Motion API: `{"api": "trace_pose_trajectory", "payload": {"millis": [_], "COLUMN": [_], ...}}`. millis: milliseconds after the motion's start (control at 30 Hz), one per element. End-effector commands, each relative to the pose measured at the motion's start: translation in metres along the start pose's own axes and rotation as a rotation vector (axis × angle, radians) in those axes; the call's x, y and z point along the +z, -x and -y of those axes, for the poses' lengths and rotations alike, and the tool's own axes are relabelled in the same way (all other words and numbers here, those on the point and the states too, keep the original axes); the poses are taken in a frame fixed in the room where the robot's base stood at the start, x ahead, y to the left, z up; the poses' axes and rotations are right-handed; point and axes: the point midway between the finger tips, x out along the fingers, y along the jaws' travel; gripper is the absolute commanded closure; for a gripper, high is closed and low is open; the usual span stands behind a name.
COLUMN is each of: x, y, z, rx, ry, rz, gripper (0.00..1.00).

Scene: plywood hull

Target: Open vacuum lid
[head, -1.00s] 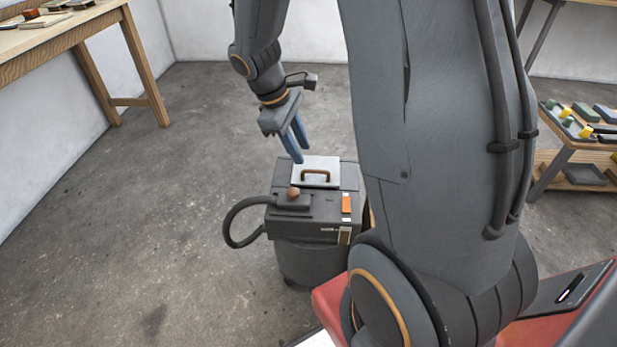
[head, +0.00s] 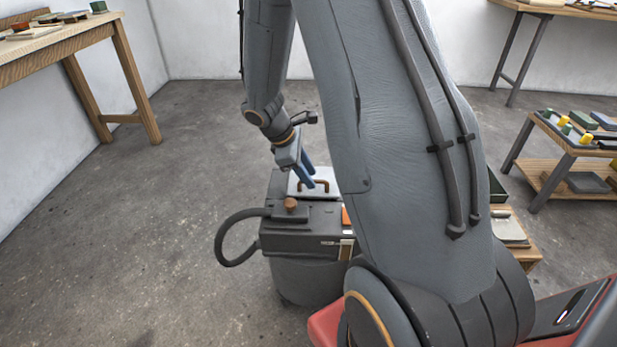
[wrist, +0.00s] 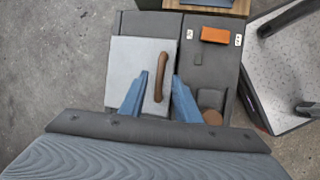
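The vacuum (head: 300,250) is a dark grey canister on the floor with a boxy top. Its lid (head: 297,181) is a light grey plate with a brown bar handle (head: 322,185); the lid looks shut. In the wrist view, the lid (wrist: 127,62) and handle (wrist: 161,76) show from above. My gripper (head: 309,184) points down over the lid. Its two blue fingers are apart, one on each side of the handle in the wrist view (wrist: 160,75). I cannot tell whether they touch the handle or how far above it they are. My arm hides the vacuum's right side.
An orange latch (wrist: 215,35) and a round brown knob (head: 291,204) are on the vacuum's top. A black hose (head: 222,240) loops out to the left. A workbench (head: 75,42) stands at the left, and a low shelf (head: 548,165) at the right. Open floor lies left.

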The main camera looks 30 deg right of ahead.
Motion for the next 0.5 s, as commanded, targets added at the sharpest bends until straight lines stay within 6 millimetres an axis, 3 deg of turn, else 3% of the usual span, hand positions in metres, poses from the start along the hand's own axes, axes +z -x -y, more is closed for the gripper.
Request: {"api": "trace_pose_trajectory", "payload": {"millis": [367, 500], "x": [0.0003, 0.0003], "y": [-0.0065, -0.0064], "z": [0.0, 0.0], "rx": [0.0, 0.0], "ry": [-0.001, -0.001], "rz": [-0.001, -0.001], "gripper": [0.7, 0.94]}}
